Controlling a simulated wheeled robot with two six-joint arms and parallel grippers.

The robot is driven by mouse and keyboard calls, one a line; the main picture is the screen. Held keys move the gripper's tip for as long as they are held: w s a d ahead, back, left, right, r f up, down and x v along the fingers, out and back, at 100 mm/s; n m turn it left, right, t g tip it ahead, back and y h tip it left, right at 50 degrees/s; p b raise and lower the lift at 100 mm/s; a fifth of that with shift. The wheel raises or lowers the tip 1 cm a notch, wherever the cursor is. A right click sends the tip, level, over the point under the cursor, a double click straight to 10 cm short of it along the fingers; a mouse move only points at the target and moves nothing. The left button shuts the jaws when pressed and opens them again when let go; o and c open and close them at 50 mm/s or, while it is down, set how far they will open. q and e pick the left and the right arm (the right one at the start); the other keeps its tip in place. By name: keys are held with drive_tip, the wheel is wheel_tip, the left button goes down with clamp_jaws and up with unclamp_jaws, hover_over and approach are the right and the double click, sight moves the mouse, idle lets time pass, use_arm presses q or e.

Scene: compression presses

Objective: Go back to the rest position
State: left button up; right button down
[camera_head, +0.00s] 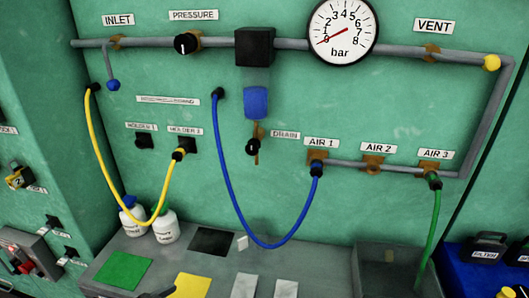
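Neither of my grippers can be made out in the head view. A small dark shape (157,294) is cut off by the bottom edge, and I cannot tell what it is. The green press panel shows a round bar gauge (342,30) with its red needle near zero. A black pressure knob (187,43) and a blue inlet lever (113,85) are at the upper left. A yellow hose (102,180) hangs from the left port to Holder 2. A blue hose (240,225) runs to Air 1. A green hose (434,220) hangs from Air 3.
Two white bottles (165,226) stand on the grey bench against the panel. Green (124,270) and yellow (190,287) mats lie in front. A grey bin (398,252) and a blue crate (455,262) with black items are at the right. A side panel with switches (38,258) bounds the left.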

use_arm(q)
drive_tip(key=s+a+f+n+g+y, duration=0.35)
drive_tip(key=s+a, duration=0.25)
drive_tip(key=s, duration=0.4)
drive_tip(key=s+a+f+n+g+y, duration=0.3)
drive_tip(key=s+a+y, duration=0.2)
drive_tip(key=s, duration=0.4)
wheel_tip(320, 180, down, 25)
drive_tip(key=a+g, duration=0.2)
drive_tip(key=s+d+f, duration=0.1)
drive_tip(key=s+f, duration=1.4)
drive_tip(key=f, duration=0.1)
drive_tip(key=shift+s+d+g+h, duration=0.2)
drive_tip(key=shift+s+g+h, duration=0.15)
drive_tip(key=shift+g+h, duration=0.1)
use_arm(e)
drive_tip(key=shift+w+d, duration=0.3)
drive_tip(key=shift+d, duration=0.1)
drive_tip(key=shift+a, duration=0.1)
